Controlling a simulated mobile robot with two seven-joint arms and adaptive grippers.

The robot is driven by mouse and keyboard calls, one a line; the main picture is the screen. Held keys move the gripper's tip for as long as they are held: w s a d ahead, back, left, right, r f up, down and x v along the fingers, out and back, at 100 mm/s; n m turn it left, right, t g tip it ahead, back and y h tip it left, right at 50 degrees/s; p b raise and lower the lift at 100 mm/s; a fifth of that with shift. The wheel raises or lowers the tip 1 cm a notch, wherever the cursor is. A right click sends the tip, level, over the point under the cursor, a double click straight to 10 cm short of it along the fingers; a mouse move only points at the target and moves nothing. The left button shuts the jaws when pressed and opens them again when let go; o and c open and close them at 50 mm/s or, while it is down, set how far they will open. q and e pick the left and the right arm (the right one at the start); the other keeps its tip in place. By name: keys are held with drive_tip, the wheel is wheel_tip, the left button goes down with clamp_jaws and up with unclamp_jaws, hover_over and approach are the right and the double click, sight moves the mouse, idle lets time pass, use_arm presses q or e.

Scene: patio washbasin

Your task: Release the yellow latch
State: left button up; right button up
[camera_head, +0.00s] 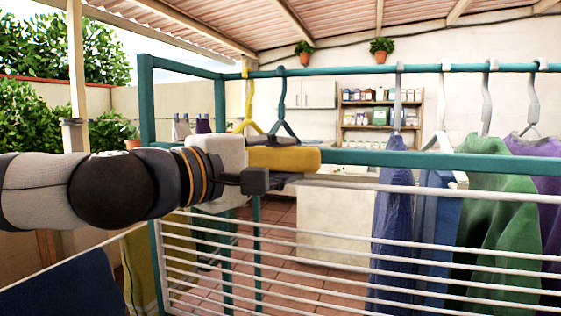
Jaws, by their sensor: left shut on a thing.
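The yellow latch (290,159) is a chunky yellow bar lying across the teal rail, left of the middle of the head view. My left arm comes in from the left, and its gripper (268,175) is at the latch, shut on it. A dark finger shows at the lower front side of the latch. The far finger is hidden behind the latch and the white-grey gripper body. My right gripper is not in view.
The teal rail (440,162) runs right above white drying bars (400,257). Hangers hang from an upper teal bar (350,70). A blue garment (391,240) and a green one (500,215) hang at the right. Shelves (380,118) with jars stand behind.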

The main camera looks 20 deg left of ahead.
use_arm(q)
drive_tip(key=o, duration=1.2)
drive_tip(key=shift+c, duration=0.2)
drive_tip(key=v, duration=0.8)
